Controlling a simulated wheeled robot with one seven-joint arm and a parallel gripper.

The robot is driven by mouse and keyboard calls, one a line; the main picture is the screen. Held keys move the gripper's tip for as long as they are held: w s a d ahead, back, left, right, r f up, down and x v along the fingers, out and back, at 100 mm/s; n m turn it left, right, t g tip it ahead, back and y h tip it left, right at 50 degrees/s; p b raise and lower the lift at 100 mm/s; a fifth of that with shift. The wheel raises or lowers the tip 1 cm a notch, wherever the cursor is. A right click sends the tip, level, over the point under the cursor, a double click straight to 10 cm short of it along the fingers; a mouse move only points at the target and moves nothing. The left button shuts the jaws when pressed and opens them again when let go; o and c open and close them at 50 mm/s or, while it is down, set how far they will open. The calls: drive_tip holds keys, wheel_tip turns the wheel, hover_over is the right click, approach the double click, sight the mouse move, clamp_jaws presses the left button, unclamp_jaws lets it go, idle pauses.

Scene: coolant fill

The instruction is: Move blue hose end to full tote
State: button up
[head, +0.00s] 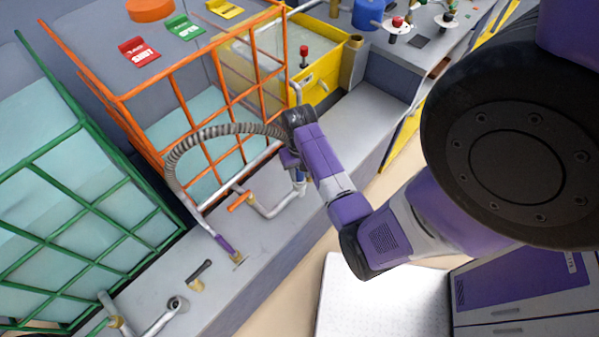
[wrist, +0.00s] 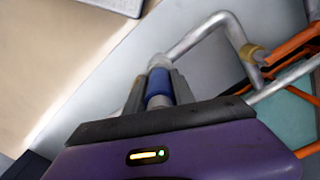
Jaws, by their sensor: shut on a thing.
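My gripper (wrist: 158,90) is shut on the blue hose end (wrist: 158,85), with a finger on each side of the blue band. In the head view, the blue hose end (head: 299,176) shows below my wrist, at the bent outlet pipe (head: 268,211) of the orange-caged tote (head: 190,115). It lines up with the pipe mouth; whether it is seated there I cannot tell. The grey ribbed hose (head: 215,131) arches left from my wrist and down to a purple collar (head: 225,243) on the deck. The green-caged tote (head: 50,190) stands at left, filled high with teal liquid.
The orange tote's teal level is lower. Its orange valve handle (head: 240,201) lies beside the pipe. On the grey deck stand a black lever (head: 200,270) and the green tote's outlet pipe (head: 170,310). A yellow bin (head: 325,78) is behind. A white-topped table (head: 375,300) is at front.

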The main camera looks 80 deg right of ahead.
drive_tip(key=shift+r+p, duration=1.7)
drive_tip(key=shift+r, duration=0.7)
drive_tip(key=shift+w, duration=0.1)
idle(0.6)
